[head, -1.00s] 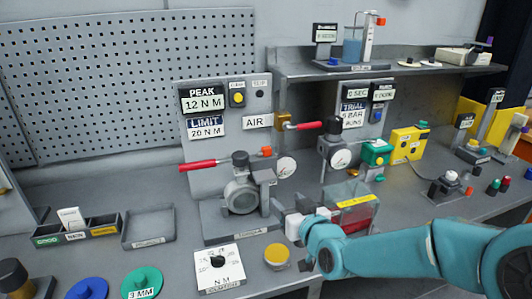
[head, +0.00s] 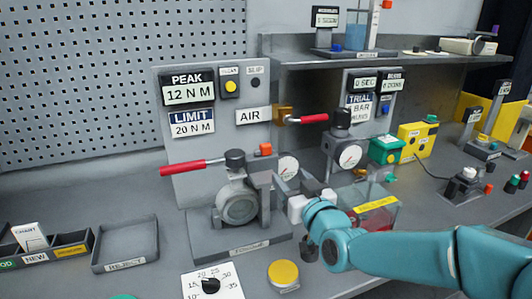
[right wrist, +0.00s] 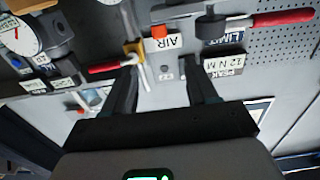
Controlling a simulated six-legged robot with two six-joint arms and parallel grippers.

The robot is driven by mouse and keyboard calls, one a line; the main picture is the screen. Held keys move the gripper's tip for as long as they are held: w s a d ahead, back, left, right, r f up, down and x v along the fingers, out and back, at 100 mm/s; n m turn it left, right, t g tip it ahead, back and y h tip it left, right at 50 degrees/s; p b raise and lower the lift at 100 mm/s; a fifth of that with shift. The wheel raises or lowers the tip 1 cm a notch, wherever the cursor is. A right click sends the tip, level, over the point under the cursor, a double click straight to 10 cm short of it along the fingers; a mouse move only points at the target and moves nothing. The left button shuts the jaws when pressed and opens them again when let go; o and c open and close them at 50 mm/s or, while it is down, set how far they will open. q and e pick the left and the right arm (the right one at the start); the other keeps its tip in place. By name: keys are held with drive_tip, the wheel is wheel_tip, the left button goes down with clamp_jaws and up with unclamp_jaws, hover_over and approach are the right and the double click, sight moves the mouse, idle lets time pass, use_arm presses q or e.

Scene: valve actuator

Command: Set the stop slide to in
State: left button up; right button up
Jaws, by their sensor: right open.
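No part is readably marked as the stop slide. My right gripper (head: 294,180) is open and empty, just right of the bracket; contact cannot be told. Its spread fingers show in the right wrist view (right wrist: 162,68). My left gripper is out of view.
Behind the actuator stands a panel with PEAK (head: 188,89) and LIMIT (head: 192,122) displays. A red AIR lever (head: 307,118) juts out above my gripper. A clear bin (head: 375,212) is at right; a yellow button (head: 283,274) and a dial plate (head: 212,284) are in front.

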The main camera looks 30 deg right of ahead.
sight(267, 150)
drive_tip(key=p+x, duration=0.4)
drive_tip(key=x, duration=1.1)
drive_tip(key=shift+a, duration=0.15)
drive_tip(key=shift+w, duration=0.1)
drive_tip(key=shift+w, duration=0.1)
